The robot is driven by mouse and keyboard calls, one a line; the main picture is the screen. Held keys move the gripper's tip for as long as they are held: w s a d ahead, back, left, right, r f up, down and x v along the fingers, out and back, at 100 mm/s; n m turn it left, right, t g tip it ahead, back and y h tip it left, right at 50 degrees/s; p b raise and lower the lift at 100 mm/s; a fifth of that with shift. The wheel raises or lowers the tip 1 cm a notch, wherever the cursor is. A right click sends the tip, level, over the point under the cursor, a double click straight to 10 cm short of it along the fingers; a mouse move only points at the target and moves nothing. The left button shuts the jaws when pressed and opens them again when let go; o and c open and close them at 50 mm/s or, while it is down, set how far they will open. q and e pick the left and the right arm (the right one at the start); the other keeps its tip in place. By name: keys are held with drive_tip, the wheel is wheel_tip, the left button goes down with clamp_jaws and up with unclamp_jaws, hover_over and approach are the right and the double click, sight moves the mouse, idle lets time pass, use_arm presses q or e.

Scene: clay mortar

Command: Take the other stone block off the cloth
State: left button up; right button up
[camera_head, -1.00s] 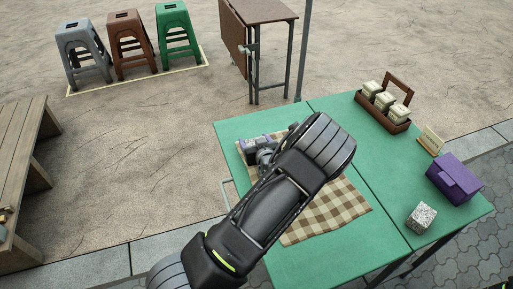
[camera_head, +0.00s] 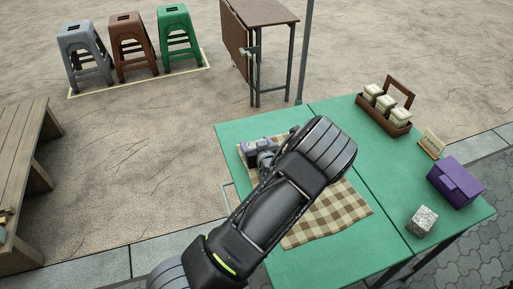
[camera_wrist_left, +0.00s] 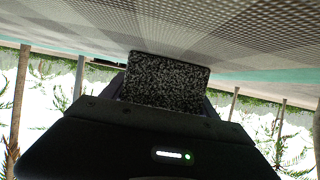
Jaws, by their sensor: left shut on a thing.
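My left gripper (camera_head: 262,155) is at the far left part of the brown checked cloth (camera_head: 335,212), largely hidden behind my own forearm in the head view. In the left wrist view it is shut on a dark speckled stone block (camera_wrist_left: 165,80). The cloth (camera_wrist_left: 235,35) shows close to that block there; I cannot tell whether they touch. Another pale speckled stone block (camera_head: 422,221) sits off the cloth, on the right part of the green table (camera_head: 350,133). My right gripper is not in view.
A purple box (camera_head: 455,182), a small sign (camera_head: 432,145) and a brown carrier (camera_head: 388,118) with pale containers stand along the table's right side. Bare green table lies between the cloth and the loose block. A pole (camera_head: 306,45) stands behind the table.

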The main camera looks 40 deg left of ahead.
use_arm(q)
wheel_tip(320, 180, up, 10)
drive_tip(key=shift+r+p, duration=0.1)
drive_tip(key=shift+p, duration=0.3)
idle(0.6)
